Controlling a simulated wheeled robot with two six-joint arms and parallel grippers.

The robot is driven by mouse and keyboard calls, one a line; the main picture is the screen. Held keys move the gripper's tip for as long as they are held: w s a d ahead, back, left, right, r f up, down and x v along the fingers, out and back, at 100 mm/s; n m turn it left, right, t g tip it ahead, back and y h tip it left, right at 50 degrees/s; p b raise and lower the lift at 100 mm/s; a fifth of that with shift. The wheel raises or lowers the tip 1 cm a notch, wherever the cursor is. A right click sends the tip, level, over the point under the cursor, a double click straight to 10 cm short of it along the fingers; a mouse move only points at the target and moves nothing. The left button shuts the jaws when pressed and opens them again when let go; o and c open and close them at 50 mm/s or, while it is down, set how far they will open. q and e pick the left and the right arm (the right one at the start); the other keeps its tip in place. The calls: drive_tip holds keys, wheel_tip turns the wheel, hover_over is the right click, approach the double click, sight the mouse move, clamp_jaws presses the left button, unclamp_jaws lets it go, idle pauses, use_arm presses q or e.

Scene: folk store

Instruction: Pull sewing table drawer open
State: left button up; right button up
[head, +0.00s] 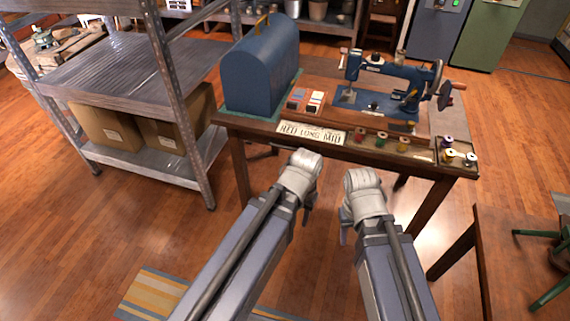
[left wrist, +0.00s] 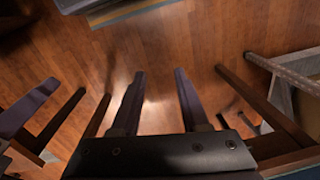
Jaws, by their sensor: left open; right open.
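The wooden sewing table (head: 228,122) stands ahead of me in the head view, with a blue sewing machine (head: 378,78) on top. Its front edge carries a sign (head: 311,133) reading "RED LONG MID". I cannot make out a drawer front or handle below the edge. My left gripper (head: 308,206) is in front of the table, below its top and apart from it. In the left wrist view its two fingers (left wrist: 159,74) are spread, with only floor between them. My right gripper (head: 345,232) is beside it to the right, also in front of the table and empty.
A blue domed case (head: 262,68) and thread spools (head: 447,142) sit on the tabletop. A metal shelf (head: 178,148) with cardboard boxes (head: 103,127) stands at the left. Another wooden table (head: 497,262) is at the lower right. A striped rug (head: 152,292) lies on the floor.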

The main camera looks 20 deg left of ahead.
use_arm(q)
drive_tip(key=w+a+f+y+b, duration=0.1)
drive_tip(key=w+a+f+b, duration=0.2)
drive_tip(key=f+b, duration=0.55)
drive_tip(key=w+a+f+t+y+b, duration=0.1)
drive_tip(key=w+a+f+b, duration=0.25)
drive_tip(key=f+b, duration=0.5)
drive_tip(key=w+a+f+y+b, duration=0.1)
drive_tip(key=w+a+f+b, duration=0.2)
drive_tip(key=f+b, duration=0.5)
drive_tip(key=m+t+y, duration=0.4)
drive_tip(key=t+y, duration=0.2)
drive_tip(key=y, duration=0.6)
approach(284, 147)
drive_tip(key=shift+w+x, duration=0.1)
drive_tip(key=shift+x, duration=2.45)
drive_tip(key=shift+w+x, duration=0.15)
drive_tip(key=shift+x, duration=2.45)
drive_tip(key=shift+d+f, duration=0.2)
clamp_jaws()
drive_tip(key=shift+s, duration=0.1)
